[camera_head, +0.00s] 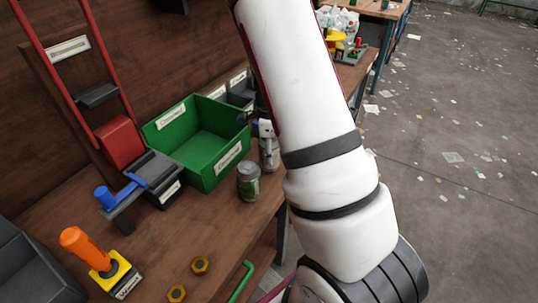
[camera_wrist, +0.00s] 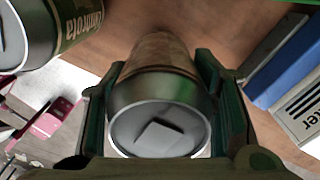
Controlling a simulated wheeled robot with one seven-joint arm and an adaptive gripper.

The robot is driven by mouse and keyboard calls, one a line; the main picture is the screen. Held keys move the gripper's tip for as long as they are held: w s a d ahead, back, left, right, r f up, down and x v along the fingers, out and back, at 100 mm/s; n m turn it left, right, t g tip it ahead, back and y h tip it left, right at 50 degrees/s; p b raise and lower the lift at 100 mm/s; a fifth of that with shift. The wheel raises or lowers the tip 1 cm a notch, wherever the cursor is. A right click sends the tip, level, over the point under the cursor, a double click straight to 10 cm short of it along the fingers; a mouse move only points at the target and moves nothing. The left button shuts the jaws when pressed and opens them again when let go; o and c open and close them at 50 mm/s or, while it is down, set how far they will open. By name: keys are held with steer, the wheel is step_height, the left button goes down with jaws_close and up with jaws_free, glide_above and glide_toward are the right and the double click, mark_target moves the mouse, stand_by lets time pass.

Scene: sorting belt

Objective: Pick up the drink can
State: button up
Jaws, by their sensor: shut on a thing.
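A drink can (camera_wrist: 158,122) with a silver end and a tan-brown side is between the two fingers of my gripper (camera_wrist: 160,80) in the wrist view. The fingers are shut on it from both sides. In the head view this can (camera_head: 269,156) is beside the green crate, under my gripper (camera_head: 264,130), partly hidden by my arm. I cannot tell whether it touches the bench. A second can (camera_head: 248,183), with a green label, stands upright on the bench close by. It also shows at the top left of the wrist view (camera_wrist: 62,25).
A green crate (camera_head: 219,172) stands just left of the cans. The bench edge is close to the right of the cans.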

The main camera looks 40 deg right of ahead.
steer(key=shift+w+r, duration=0.1)
steer(key=shift+r, duration=0.75)
steer(key=s+a, duration=0.1)
steer(key=s, duration=0.7)
steer(key=s+a+r, duration=0.1)
steer(key=s+a, duration=0.1)
steer(key=s, duration=0.5)
steer(key=shift+s+a, duration=0.25)
steer(key=shift+s, duration=0.15)
steer(key=shift+s, duration=0.1)
